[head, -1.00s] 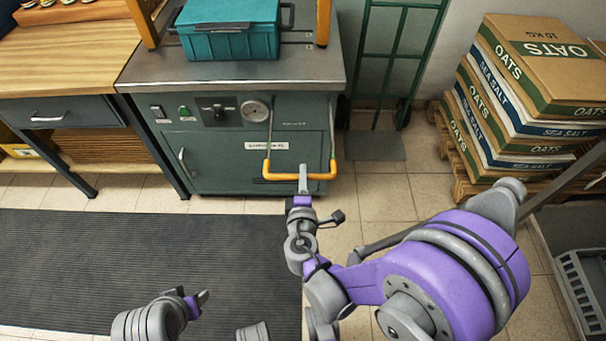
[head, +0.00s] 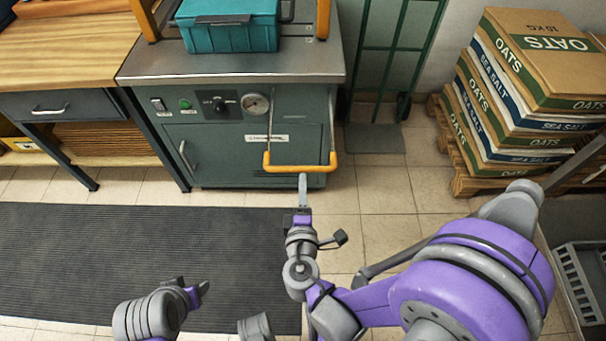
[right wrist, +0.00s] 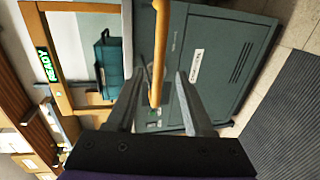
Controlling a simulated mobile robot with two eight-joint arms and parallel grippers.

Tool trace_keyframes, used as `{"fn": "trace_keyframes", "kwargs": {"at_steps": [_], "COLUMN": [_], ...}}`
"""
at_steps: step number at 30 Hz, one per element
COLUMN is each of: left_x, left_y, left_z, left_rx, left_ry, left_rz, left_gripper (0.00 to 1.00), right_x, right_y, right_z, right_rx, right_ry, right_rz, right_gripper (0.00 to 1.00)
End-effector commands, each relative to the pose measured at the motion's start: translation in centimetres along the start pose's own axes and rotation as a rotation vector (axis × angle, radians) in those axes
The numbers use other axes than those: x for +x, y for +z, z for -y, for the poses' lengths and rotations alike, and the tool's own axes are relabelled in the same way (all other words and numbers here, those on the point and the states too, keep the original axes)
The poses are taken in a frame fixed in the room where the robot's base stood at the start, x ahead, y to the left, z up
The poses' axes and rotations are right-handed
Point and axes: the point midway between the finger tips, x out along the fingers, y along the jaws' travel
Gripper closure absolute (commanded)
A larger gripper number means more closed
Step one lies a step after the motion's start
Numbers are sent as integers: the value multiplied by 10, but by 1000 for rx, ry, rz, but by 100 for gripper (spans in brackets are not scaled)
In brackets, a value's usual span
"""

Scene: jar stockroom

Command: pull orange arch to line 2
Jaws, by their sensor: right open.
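The orange arch (head: 290,168) is an orange bar on two thin metal rods at the front of the grey-green machine. Its bar hangs low before the machine's door. My right gripper (head: 302,178) is open just in front of the bar, near its middle. In the right wrist view the orange bar (right wrist: 161,45) shows between the two open fingers (right wrist: 157,103), and I cannot tell whether either touches it. My left gripper (head: 206,287) is low over the dark mat, and its opening is unclear. I see no marking readable as line 2.
The machine (head: 230,145) carries a teal case (head: 230,38) under a second orange frame (head: 322,18). A wooden bench (head: 60,55) is at left.

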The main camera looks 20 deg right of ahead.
Motion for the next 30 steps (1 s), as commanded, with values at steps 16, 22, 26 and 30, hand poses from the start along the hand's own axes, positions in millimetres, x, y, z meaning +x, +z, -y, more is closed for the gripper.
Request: {"fn": "trace_keyframes", "kwargs": {"at_steps": [16, 22, 26, 30], "left_x": [-3, -3, -3, -3], "left_y": [-1, -1, -1, -1], "left_z": [0, 0, 0, 0], "left_rx": [0, 0, 0, 0], "left_ry": [0, 0, 0, 0], "left_rz": [-1, -1, -1, -1], "left_gripper": [47, 47, 47, 47], "right_x": [-39, -38, -38, -34], "right_y": [0, 0, 0, 12], "right_z": [0, 0, 0, 4], "right_rx": [0, 0, 0, 37], "right_ry": [0, 0, 0, -44], "right_rz": [1, 1, 1, 34], "right_gripper": [48, 48, 48, 48]}}
